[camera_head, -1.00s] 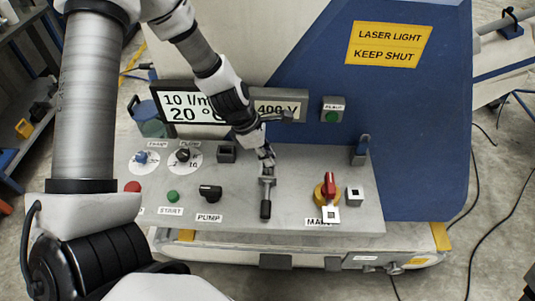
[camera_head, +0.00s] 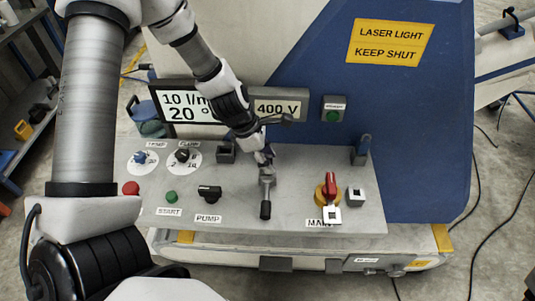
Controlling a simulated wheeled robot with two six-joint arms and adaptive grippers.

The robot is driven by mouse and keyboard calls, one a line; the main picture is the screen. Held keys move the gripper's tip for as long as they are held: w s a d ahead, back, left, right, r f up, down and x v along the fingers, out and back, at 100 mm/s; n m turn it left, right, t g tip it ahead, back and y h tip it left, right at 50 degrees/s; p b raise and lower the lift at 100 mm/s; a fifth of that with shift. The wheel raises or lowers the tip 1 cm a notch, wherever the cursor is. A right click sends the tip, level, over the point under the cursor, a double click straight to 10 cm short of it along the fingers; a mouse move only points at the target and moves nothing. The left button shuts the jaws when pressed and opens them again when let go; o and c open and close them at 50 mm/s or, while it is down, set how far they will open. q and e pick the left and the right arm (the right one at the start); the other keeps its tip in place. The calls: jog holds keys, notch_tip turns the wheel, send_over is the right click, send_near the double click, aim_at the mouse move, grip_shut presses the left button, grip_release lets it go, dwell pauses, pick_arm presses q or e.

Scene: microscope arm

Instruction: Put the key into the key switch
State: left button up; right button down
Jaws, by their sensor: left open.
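My left gripper (camera_head: 265,158) is open over the middle of the grey control panel (camera_head: 300,190), at the upper end of a dark-ended metal lever. I cannot tell whether it touches the lever. No key can be made out for certain. Which fitting is the key switch is unclear: a dark square block (camera_head: 226,153) sits left of the gripper, and a small grey square fitting (camera_head: 356,197) at the right. My right gripper is out of view.
A red and yellow MAIN switch (camera_head: 329,190) stands at the panel's right. The black PUMP knob (camera_head: 209,192) and green START button (camera_head: 171,197) are at the left. Display boxes (camera_head: 278,108) rise behind the panel. My arm covers the left side.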

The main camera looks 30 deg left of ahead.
pick_arm(q)
notch_tip(320, 180, up, 10)
dwell(0.4)
jog(key=shift+f, duration=0.1)
dwell(0.4)
